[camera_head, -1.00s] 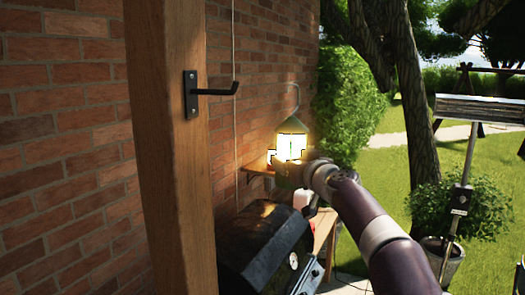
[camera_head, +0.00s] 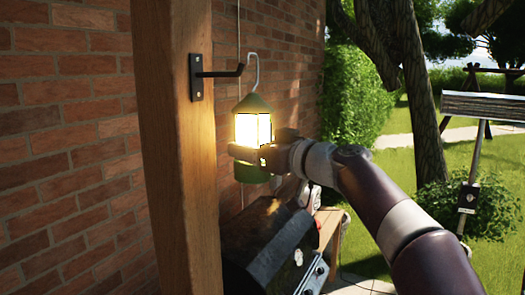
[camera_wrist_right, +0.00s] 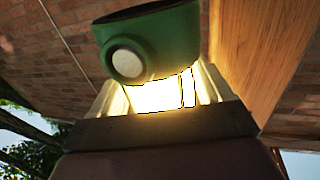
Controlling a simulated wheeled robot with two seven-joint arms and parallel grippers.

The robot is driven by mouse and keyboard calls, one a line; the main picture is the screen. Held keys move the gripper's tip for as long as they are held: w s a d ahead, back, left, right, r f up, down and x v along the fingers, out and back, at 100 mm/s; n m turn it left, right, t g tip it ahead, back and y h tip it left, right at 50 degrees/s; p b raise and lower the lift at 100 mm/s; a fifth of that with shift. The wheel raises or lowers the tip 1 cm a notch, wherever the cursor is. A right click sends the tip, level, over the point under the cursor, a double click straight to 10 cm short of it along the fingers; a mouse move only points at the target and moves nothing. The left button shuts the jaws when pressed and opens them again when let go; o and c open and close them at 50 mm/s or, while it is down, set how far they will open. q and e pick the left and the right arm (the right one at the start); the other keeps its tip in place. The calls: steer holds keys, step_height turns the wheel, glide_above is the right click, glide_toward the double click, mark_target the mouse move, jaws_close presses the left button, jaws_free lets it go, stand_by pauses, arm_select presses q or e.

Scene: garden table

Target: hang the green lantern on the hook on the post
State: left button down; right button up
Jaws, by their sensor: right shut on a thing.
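The green lantern (camera_head: 254,104) glows in the head view, with a green top and base and a pale curved wire handle above it. My right gripper (camera_head: 252,154) is shut on its lower glass part and holds it upright in the air. The black hook (camera_head: 222,73) sticks out to the right from a plate on the wooden post (camera_head: 179,190). The handle's top is just right of the hook's upturned tip and a little higher; whether they touch is unclear. The right wrist view shows the lantern's green base (camera_wrist_right: 155,45) close up beside the post (camera_wrist_right: 255,50). My left gripper is not in view.
A black grill (camera_head: 270,240) stands below the lantern, with a wooden side table (camera_head: 328,225) beside it. A brick wall (camera_head: 75,140) runs behind the post. A bush and a tree stand at the right.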

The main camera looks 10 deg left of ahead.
steer(key=s+a, duration=0.1)
steer(key=s, duration=0.2)
steer(key=s+a, duration=0.1)
steer(key=s, duration=0.2)
steer(key=s+a, duration=0.1)
steer(key=s, duration=0.2)
steer(key=shift+s+a+r, duration=0.1)
steer(key=shift+s+a, duration=0.05)
steer(key=shift+a, duration=0.05)
steer(key=shift+s+f+b, duration=0.15)
steer(key=shift+f+b, duration=0.4)
steer(key=shift+b, duration=0.25)
steer(key=shift+s+f+b, duration=0.1)
steer(key=shift+f+b, duration=0.35)
steer(key=shift+b, duration=0.2)
steer(key=shift+w+f, duration=0.2)
steer(key=shift+s, duration=0.15)
steer(key=o, duration=1.3)
